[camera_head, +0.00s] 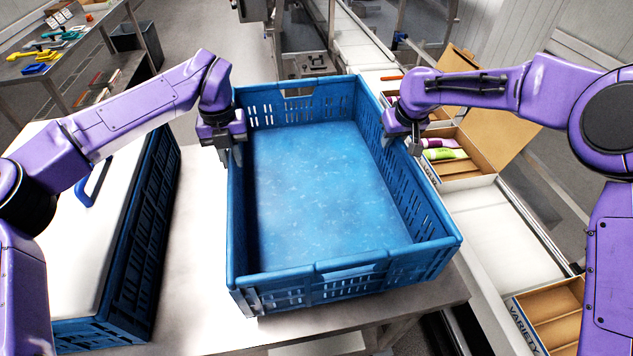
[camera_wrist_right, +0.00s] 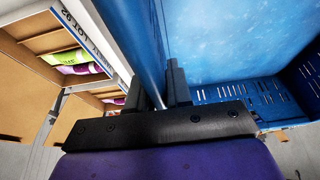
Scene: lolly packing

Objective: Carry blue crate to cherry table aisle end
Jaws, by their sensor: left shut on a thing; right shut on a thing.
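The blue crate (camera_head: 345,272) is large, open-topped and empty, with slotted walls. It is in the middle of the head view, over the near end of a pale table. My left gripper (camera_head: 232,150) is shut on the crate's left wall. My right gripper (camera_head: 413,140) is shut on the crate's right wall. In the right wrist view the crate's rim (camera_wrist_right: 137,40) runs between the two fingers of my right gripper (camera_wrist_right: 160,90). I cannot tell whether the crate's base touches the table. I cannot tell which table is the cherry table.
Another blue crate (camera_head: 140,260) with a white top and blue handle stands at left. A conveyor (camera_head: 485,225) runs along the right with open cardboard boxes (camera_head: 470,165) holding green and pink packets. A shelf rack (camera_head: 70,60) stands at upper left. Grey floor (camera_head: 190,30) shows behind.

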